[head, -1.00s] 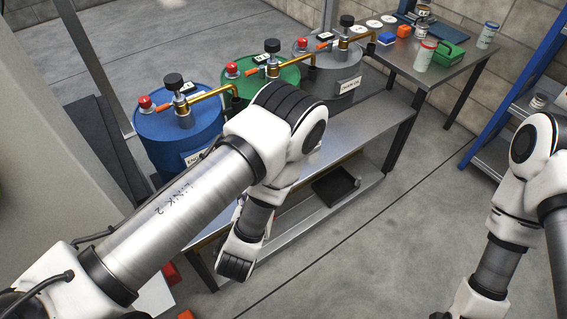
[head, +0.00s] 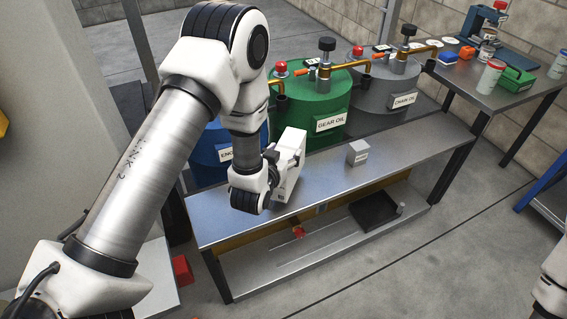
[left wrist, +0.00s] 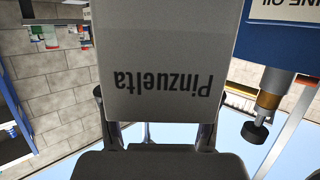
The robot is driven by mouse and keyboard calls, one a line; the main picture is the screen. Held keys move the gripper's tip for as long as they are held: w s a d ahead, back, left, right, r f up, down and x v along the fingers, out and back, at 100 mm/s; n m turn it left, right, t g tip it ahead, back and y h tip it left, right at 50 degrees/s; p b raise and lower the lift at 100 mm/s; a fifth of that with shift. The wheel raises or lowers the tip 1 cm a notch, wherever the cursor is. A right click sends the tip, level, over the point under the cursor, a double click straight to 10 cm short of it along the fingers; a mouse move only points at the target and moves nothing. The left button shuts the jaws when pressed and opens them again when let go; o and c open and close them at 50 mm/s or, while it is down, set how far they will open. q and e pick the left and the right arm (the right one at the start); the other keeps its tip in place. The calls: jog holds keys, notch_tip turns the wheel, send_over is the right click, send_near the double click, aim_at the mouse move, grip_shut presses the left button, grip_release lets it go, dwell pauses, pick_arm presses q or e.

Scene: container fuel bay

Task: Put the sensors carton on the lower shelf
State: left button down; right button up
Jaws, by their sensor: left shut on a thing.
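My left gripper (head: 270,168) is shut on a pale, upright carton (head: 291,166) above the left part of the bench top. The wrist hides part of the grip. In the left wrist view the carton (left wrist: 155,45) fills the middle, with a finger at each side; its face reads "Pinzuelta" upside down. No word "sensors" is legible on it. A small grey box (head: 358,153) with an unreadable label stands on the bench top. The lower shelf (head: 270,277) is the bench's bottom board, below the carton. My right gripper is out of view.
A black tray (head: 374,210), a small jar (head: 401,208) and a red item (head: 298,232) are on or at the lower shelf. The shelf's front left is bare. Blue (head: 207,150), green (head: 322,105) and grey (head: 383,95) drums stand behind the bench top (head: 325,175).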

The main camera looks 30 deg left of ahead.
pick_arm(q)
jog(key=shift+w+a+f, duration=0.15)
jog(key=shift+w+f, duration=0.05)
jog(key=shift+f, duration=0.05)
notch_tip(320, 180, down, 3)
jog(key=shift+f+b, duration=0.1)
jog(key=shift+b, duration=0.4)
jog(key=shift+c, duration=1.2)
grip_release()
jog(key=shift+s, duration=0.1)
